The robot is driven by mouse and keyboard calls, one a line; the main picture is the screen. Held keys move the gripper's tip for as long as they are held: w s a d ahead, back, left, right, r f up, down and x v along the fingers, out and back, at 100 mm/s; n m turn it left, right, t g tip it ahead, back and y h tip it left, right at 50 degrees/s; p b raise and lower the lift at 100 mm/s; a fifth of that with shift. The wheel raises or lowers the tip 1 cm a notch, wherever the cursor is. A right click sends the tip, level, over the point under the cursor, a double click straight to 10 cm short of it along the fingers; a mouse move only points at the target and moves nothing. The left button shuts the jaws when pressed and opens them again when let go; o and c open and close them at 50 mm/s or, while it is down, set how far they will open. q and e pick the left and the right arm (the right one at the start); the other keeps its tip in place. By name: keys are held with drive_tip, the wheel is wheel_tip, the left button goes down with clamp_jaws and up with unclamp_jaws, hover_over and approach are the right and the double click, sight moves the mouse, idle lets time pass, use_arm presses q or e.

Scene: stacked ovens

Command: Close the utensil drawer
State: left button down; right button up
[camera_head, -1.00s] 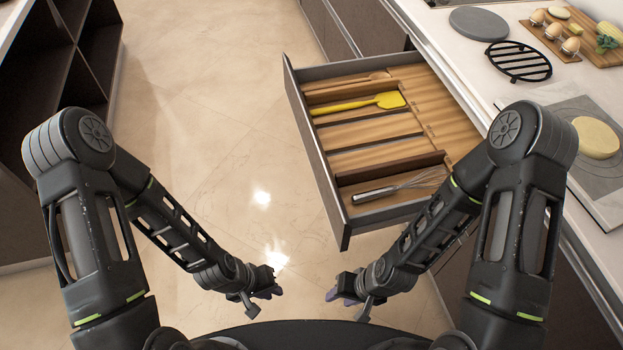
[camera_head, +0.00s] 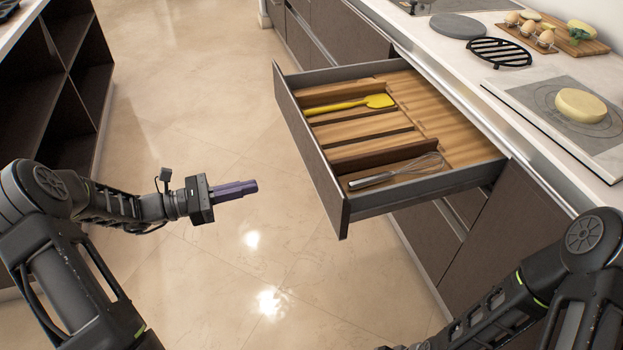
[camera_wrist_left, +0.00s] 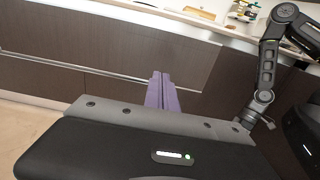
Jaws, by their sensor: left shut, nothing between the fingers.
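The utensil drawer (camera_head: 330,186) is pulled far out from the counter in the head view. It holds a yellow spatula (camera_head: 350,105) and a metal whisk (camera_head: 397,171) in wooden compartments. My left gripper (camera_head: 254,186) is shut and empty, left of the drawer front and apart from it, with its purple fingers pointing towards it. In the left wrist view the shut fingers (camera_wrist_left: 161,92) point at brown cabinet fronts. My right arm is at the lower right of the head view; its gripper is cut off by the lower edge.
A dark shelf unit (camera_head: 60,80) stands at left. Open floor lies between.

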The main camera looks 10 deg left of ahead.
use_arm(q)
drive_tip(key=shift+d, duration=0.1)
approach(318, 173)
drive_tip(key=x, duration=0.7)
use_arm(e)
drive_tip(key=shift+f, duration=0.25)
idle(0.5)
